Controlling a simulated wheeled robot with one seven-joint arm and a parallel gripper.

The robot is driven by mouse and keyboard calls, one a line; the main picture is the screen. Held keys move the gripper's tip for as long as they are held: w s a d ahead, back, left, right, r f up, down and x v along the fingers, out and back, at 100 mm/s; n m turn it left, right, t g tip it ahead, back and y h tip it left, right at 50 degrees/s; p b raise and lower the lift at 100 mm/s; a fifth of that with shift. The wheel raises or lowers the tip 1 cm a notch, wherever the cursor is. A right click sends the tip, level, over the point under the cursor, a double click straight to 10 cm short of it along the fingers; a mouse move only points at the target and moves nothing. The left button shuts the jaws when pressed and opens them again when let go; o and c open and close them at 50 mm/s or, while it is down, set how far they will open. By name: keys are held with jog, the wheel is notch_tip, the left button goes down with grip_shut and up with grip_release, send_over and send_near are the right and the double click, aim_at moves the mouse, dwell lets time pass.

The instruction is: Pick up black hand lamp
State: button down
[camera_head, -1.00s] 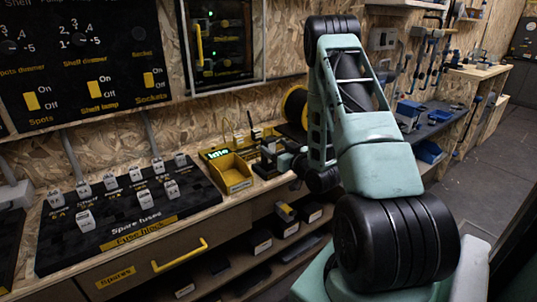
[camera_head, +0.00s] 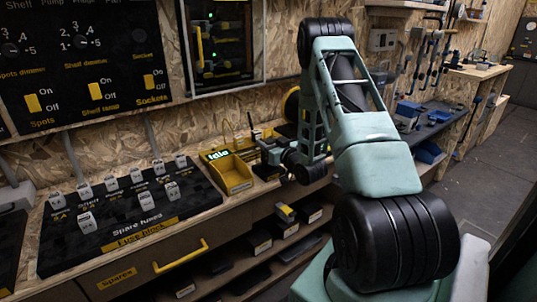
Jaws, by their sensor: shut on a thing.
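My gripper (camera_head: 271,154) is at the back of the wooden bench, just right of the yellow bin. It is small and partly hidden by its own wrist, and it is shut on a dark thing at its tip, which seems to be the black hand lamp (camera_head: 266,146). The lamp's outline blends with the dark gripper, so its tilt and whether it touches the bench cannot be told.
A black spare-fuse board (camera_head: 130,215) with several white fuses lies further left. A yellow reel (camera_head: 291,105) is behind the arm. Shelves with boxes (camera_head: 285,213) are below.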

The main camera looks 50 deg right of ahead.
jog(key=shift+r, duration=0.15)
notch_tip(320, 180, up, 10)
jog(key=shift+f, duration=0.1)
dwell(0.4)
dwell(0.8)
